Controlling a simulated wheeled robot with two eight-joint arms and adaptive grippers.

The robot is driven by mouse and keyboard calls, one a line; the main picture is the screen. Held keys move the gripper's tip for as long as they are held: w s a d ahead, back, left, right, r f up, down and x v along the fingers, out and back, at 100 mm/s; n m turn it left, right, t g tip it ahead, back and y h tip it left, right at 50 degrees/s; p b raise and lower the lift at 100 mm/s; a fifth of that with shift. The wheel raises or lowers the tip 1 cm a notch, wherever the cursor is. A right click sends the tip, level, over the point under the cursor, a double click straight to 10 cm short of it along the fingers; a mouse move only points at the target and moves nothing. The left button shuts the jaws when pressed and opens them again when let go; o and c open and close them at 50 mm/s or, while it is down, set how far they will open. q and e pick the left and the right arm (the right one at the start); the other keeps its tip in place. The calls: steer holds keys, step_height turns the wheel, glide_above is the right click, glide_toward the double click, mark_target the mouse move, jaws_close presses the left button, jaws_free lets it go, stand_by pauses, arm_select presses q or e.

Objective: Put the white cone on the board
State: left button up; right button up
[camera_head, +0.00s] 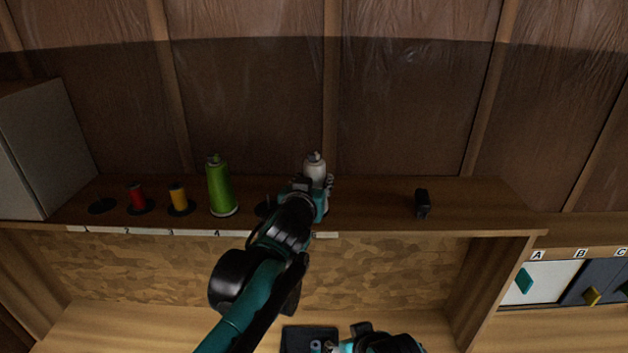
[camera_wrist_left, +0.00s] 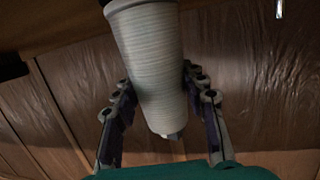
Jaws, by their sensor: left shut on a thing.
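The white cone (camera_head: 315,166) stands out above my left gripper (camera_head: 312,192) at the middle of the wooden shelf. My left gripper is shut on it. In the left wrist view the ribbed white cone (camera_wrist_left: 152,65) lies between the two fingers of the left gripper (camera_wrist_left: 157,82), its wide end toward the top of the picture. The left arm hides the shelf below the cone, so I cannot tell whether its base touches. A dark square board (camera_head: 297,337) lies at the bottom, partly out of frame. My right gripper (camera_head: 372,342) is beside it, its fingers unclear.
A small black object (camera_head: 422,203) stands to the right. A grey box (camera_head: 40,150) closes the left end.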

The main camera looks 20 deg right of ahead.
arm_select(q)
steer(key=o, duration=1.4)
steer(key=shift+c, duration=0.2)
steer(key=shift+s, duration=0.1)
steer(key=v, duration=1.2)
steer(key=s+a+f+n+g+y+b, duration=0.1)
steer(key=a+f+y+b, duration=0.1)
steer(key=a+f+b, duration=0.7)
steer(key=s+a+f+n+g+y+b, duration=0.15)
steer(key=a+f+b, duration=0.3)
steer(key=f, duration=0.95)
steer(key=s+a+f+n+y+b, duration=0.1)
steer(key=a+f+y+b, duration=0.2)
steer(key=a+f+b, duration=0.65)
steer(key=s+a+f+g+b, duration=0.1)
steer(key=s+a+f+b, duration=0.1)
steer(key=f, duration=0.8)
steer(key=s+a+f+n+g+b, duration=0.1)
steer(key=s+f+b, duration=0.4)
steer(key=f, duration=0.5)
steer(key=s+a+f+g+b, duration=0.2)
steer(key=s+a+f+b, duration=0.2)
steer(key=f, duration=0.6)
steer(key=shift+s+n+g+b, duration=0.2)
steer(key=shift+n+g+b, duration=0.15)
steer(key=shift+b, duration=0.55)
